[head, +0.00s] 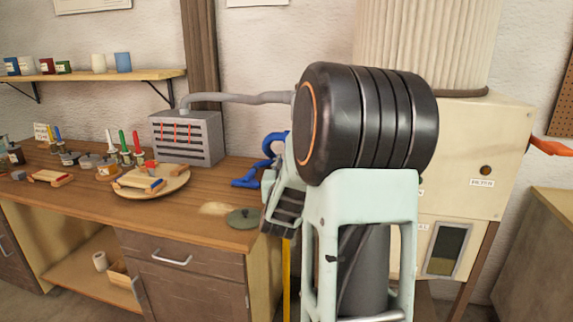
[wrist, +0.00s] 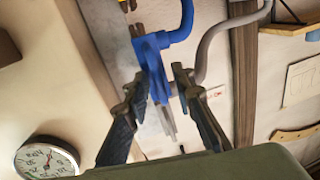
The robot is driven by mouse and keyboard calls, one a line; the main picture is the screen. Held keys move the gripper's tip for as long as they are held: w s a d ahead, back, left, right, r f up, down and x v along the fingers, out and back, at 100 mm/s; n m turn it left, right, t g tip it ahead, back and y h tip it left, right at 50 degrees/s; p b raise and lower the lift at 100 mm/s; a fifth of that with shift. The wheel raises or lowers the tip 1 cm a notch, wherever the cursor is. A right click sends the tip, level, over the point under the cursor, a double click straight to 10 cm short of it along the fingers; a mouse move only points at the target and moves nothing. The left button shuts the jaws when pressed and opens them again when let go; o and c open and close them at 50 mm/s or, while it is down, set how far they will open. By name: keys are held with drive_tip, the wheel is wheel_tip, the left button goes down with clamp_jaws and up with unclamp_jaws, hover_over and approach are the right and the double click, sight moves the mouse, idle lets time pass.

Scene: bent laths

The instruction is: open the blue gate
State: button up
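The blue gate (wrist: 153,50) shows in the wrist view as a blue block with a bent blue tube (wrist: 187,15) running up from it. A thin grey metal piece (wrist: 166,118) extends below the block. My gripper (wrist: 160,79) is open, with one dark finger on each side of the block's lower part and the metal piece. I cannot tell whether either finger touches it. In the head view, blue parts (head: 248,182) show at the bench's right end, left of my arm. My arm hides the rest, and the fingertips are not clear there.
A wooden bench (head: 215,235) carries a grey slotted box (head: 186,137), a round board (head: 150,192) and a dark green lid (head: 244,219). A grey pipe (head: 238,98) runs from the box behind my arm. A cream cabinet (head: 505,150) stands right. A round gauge (wrist: 47,160) shows in the wrist view.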

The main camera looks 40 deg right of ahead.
drive_tip(key=v, duration=1.2)
drive_tip(key=shift+w+a, duration=0.1)
